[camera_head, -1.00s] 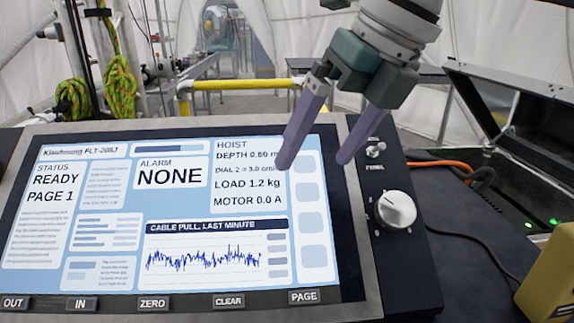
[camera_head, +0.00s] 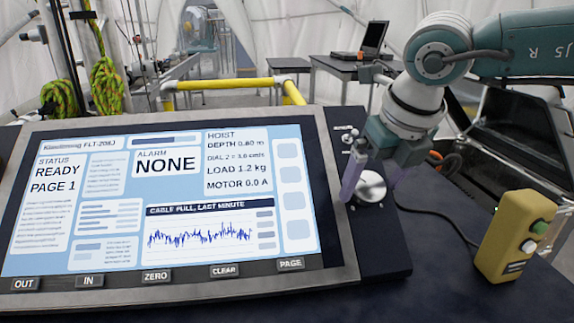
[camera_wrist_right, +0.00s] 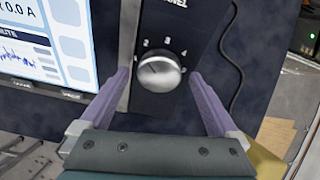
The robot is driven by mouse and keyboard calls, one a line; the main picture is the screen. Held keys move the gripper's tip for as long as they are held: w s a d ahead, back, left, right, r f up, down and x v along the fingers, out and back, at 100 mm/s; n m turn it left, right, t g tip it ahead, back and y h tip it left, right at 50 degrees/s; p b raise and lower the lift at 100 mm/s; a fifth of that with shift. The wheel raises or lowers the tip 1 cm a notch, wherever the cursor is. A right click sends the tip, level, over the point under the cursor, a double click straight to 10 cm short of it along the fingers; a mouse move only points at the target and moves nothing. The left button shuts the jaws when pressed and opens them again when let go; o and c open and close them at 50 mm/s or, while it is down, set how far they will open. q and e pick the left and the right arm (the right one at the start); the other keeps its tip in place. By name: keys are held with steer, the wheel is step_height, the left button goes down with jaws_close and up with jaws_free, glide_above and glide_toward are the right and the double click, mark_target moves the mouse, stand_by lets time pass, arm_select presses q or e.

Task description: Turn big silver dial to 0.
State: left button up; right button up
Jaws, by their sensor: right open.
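The big silver dial (camera_head: 371,187) is on the dark panel right of the screen. In the right wrist view the dial (camera_wrist_right: 160,76) has the numbers 2, 3 and 4 visible around its top. A small dark mark on its face points to the upper left, roughly toward 2. The screen (camera_head: 170,205) has a line reading "DIAL 2". My right gripper (camera_head: 374,188) is open, with one finger on each side of the dial. In the wrist view its fingers (camera_wrist_right: 157,78) are apart from the dial's sides. My left gripper is out of view.
Small toggle switches (camera_head: 350,138) sit above the dial. A yellow pendant box (camera_head: 512,237) with buttons stands at the right, with a black cable beside it. Labelled buttons, such as PAGE (camera_head: 290,264), line the screen's lower edge. An open black case is behind my right arm.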

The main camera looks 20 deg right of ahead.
steer(key=c, duration=1.4)
steer(key=shift+f, duration=0.1)
